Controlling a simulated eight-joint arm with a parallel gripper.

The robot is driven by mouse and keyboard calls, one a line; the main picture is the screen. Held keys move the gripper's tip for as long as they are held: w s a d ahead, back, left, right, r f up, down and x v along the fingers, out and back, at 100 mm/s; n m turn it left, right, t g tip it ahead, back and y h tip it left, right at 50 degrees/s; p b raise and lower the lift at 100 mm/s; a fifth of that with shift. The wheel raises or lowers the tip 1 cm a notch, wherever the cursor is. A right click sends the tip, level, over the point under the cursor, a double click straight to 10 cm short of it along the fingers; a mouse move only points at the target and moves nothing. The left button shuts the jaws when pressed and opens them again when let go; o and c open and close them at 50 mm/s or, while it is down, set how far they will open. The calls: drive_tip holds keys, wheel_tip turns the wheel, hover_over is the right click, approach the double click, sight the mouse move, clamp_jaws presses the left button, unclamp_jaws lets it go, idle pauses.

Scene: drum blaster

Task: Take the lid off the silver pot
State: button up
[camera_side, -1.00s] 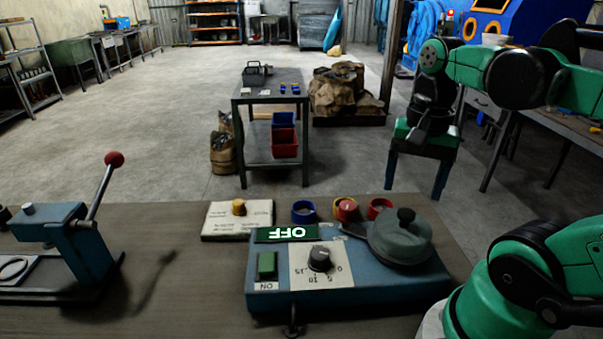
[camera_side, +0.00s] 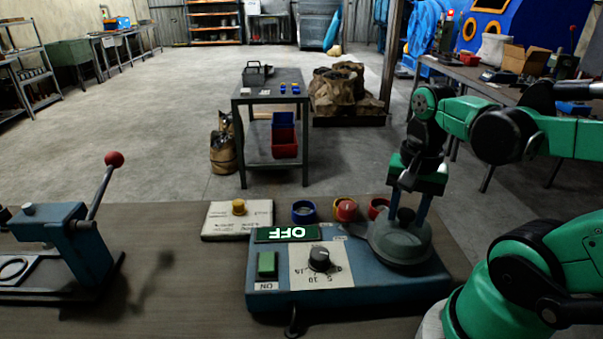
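The silver pot (camera_side: 403,255) sits on the right end of a blue machine on the table. Its grey lid (camera_side: 400,233) is on it, with a dark round knob (camera_side: 405,215) on top. My gripper (camera_side: 407,210) points down over the lid, with its two blue fingers apart, one on each side of the knob. The fingertips are close to the lid; I cannot tell whether they touch the knob or lid.
The blue machine (camera_side: 270,290) has a green OFF display, a dial and an ON button. Blue, yellow and red rings (camera_side: 304,211) lie behind it, beside a white block with a yellow knob (camera_side: 238,222). A lever press (camera_side: 75,245) stands at left. The table's middle left is bare.

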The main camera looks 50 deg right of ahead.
clamp_jaws()
